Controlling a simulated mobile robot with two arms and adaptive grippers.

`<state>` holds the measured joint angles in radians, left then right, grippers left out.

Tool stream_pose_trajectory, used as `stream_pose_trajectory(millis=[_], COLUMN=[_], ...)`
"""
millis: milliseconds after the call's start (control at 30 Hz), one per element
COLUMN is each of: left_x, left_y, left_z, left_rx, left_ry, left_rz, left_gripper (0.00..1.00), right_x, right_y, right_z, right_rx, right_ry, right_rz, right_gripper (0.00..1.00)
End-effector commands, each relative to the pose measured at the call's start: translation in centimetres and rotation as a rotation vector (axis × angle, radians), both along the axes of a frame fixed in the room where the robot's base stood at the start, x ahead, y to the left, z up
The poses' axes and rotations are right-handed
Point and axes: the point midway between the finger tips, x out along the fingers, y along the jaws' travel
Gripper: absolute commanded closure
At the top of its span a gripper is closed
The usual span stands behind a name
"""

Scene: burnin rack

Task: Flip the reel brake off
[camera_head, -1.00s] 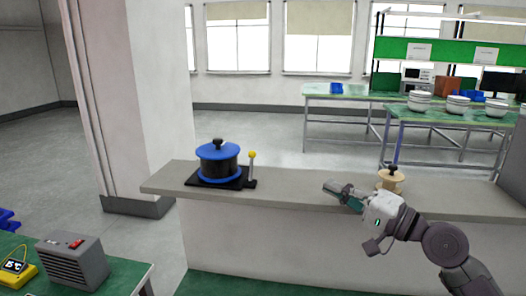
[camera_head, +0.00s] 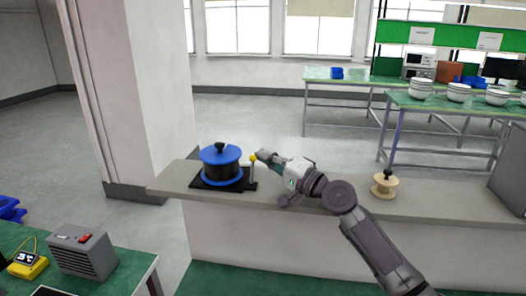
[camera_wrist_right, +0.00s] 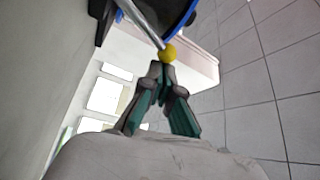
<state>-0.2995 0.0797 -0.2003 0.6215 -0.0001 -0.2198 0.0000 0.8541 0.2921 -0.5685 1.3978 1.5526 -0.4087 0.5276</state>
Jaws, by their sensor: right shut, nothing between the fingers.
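The blue and black reel (camera_head: 220,165) sits on a black base plate (camera_head: 212,186) on the left part of the grey ledge. The brake lever (camera_head: 251,172) stands upright at the right side of the base, with a yellow knob (camera_head: 253,157) on top. My right gripper (camera_head: 264,157) is shut and empty, its fingertips just right of the knob. In the right wrist view the fingertips (camera_wrist_right: 160,66) point at the yellow knob (camera_wrist_right: 168,53) and are very close; I cannot tell whether they touch. The reel's rim (camera_wrist_right: 183,22) shows behind the lever. My left gripper is not in view.
A grey box (camera_head: 508,170) is at the ledge's right end. A green table (camera_head: 130,264) with a heater-like box (camera_head: 85,251) and yellow meter (camera_head: 27,265) is at front left.

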Motion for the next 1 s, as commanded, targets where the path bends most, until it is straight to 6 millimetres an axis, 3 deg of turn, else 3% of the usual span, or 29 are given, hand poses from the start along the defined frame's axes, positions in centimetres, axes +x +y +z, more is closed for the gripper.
stream_pose_trajectory(millis=[1000], left_x=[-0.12], left_y=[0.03], left_z=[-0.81], left_rx=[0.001], left_ry=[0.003], left_rz=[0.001], left_gripper=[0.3], right_x=[0.23], right_y=[0.72], right_z=[0.31], right_rx=[-0.001], right_ry=[-0.001], right_rz=[0.0], right_gripper=[1.0])
